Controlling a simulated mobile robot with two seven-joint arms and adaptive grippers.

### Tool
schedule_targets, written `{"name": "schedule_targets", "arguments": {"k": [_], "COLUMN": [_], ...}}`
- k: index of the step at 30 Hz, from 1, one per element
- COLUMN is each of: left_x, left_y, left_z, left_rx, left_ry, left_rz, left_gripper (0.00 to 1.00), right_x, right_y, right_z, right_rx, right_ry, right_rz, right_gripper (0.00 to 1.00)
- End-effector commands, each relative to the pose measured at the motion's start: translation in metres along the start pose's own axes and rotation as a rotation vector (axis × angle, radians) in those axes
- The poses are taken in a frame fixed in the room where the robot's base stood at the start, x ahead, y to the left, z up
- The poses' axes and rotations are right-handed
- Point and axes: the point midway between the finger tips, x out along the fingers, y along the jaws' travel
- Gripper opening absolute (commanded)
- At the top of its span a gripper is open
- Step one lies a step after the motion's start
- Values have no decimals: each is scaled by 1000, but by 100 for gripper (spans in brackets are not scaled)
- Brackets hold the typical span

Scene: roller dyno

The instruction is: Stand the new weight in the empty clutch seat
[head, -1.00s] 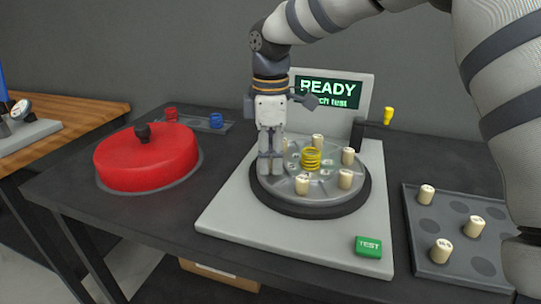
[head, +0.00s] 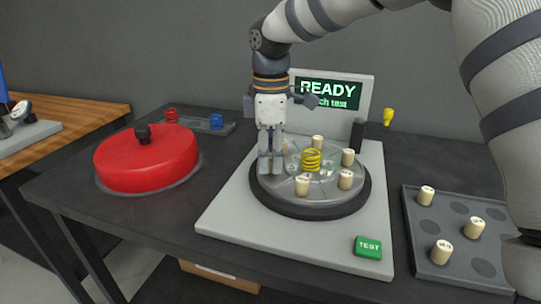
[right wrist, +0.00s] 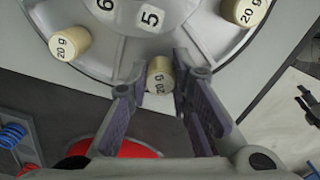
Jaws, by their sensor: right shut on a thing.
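The clutch (head: 323,196) is a round grey disc on a pale base, with a yellow spring (head: 311,161) at its centre. Several cream weights stand around the disc, such as the front one (head: 302,185). My right gripper (head: 270,168) points down over the disc's left side. In the right wrist view its fingers are shut on a cream 20 g weight (right wrist: 160,76) at the disc's rim. The fingers hide this weight in the head view, and I cannot tell whether its bottom is fully in a seat. My left gripper is not in view.
A grey tray (head: 456,273) with 3 weights and bare round recesses lies at right. A green TEST button (head: 368,247) is at the base's front. Behind stands a READY screen (head: 329,93). A red cover (head: 147,162) sits left, with red and blue springs (head: 216,121) behind.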

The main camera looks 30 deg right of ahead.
Motion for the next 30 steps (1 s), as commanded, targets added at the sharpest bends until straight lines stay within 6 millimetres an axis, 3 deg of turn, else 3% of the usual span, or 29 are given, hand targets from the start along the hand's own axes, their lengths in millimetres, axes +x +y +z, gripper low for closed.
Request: {"name": "schedule_targets", "arguments": {"k": [5,6,9,16,18,19,30], "left_x": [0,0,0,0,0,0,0], "left_y": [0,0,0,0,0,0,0], "left_z": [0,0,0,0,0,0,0], "left_rx": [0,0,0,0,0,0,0], "left_ry": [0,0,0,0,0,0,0], "left_rz": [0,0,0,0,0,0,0], "left_gripper": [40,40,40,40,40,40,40], "right_x": [4,5,5,5,5,5,-2], "right_y": [0,0,0,0,0,0,1], "right_z": [0,0,0,0,0,0,0], "right_rx": [0,0,0,0,0,0,0], "right_ry": [-1,-1,-1,-1,-1,-1,1], "right_rz": [-2,-2,-1,-1,-1,-1,2], "right_gripper": [5,22,43,43,59,60,60]}}
